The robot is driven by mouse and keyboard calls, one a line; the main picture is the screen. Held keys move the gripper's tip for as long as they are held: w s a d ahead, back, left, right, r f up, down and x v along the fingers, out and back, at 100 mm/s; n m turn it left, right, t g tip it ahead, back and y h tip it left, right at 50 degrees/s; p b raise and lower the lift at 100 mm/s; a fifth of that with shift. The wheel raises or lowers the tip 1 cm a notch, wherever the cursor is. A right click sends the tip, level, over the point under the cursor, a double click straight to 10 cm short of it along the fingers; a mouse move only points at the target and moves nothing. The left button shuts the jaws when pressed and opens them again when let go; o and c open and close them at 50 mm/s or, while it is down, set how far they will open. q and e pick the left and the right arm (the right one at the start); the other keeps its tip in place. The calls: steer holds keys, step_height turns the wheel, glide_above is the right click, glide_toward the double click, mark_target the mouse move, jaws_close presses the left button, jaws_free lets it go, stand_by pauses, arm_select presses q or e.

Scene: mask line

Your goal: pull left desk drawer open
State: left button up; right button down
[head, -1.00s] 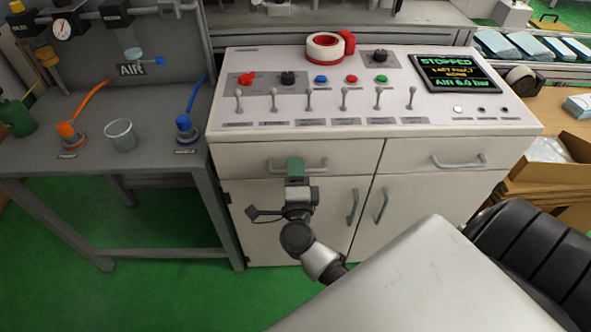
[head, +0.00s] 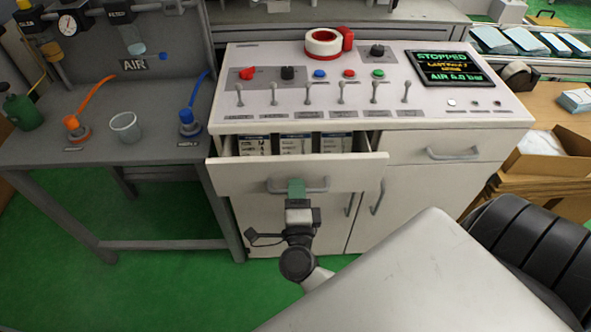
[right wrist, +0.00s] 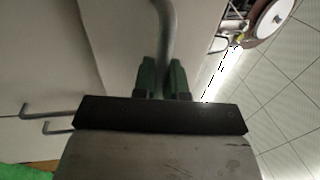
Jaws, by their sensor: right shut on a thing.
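The left desk drawer (head: 240,176) is pulled partly out of the white control desk. Its front stands away from the cabinet. Several boxes with dark and white labels (head: 297,143) show inside it. My right gripper (head: 296,187) is shut on the drawer's grey bar handle (head: 318,185), left of the handle's middle. In the right wrist view the green fingers (right wrist: 163,80) sit on both sides of the handle bar (right wrist: 166,25). My left gripper is not in view.
The right drawer (head: 430,148) is closed. Cupboard doors (head: 335,220) below are closed. A grey bench (head: 90,150) with a cup (head: 125,126) stands at the left. Cardboard boxes (head: 545,160) are at the right. Green floor (head: 170,290) in front is free.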

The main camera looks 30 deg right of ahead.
arm_select(q)
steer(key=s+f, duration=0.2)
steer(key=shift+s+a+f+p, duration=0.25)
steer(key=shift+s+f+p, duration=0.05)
steer(key=shift+p, duration=0.1)
arm_select(e)
steer(key=r+v, duration=0.3)
steer(key=v, duration=1.2)
steer(key=shift+s+a, duration=0.3)
steer(key=shift+s, duration=0.4)
steer(key=c, duration=1.2)
jaws_free()
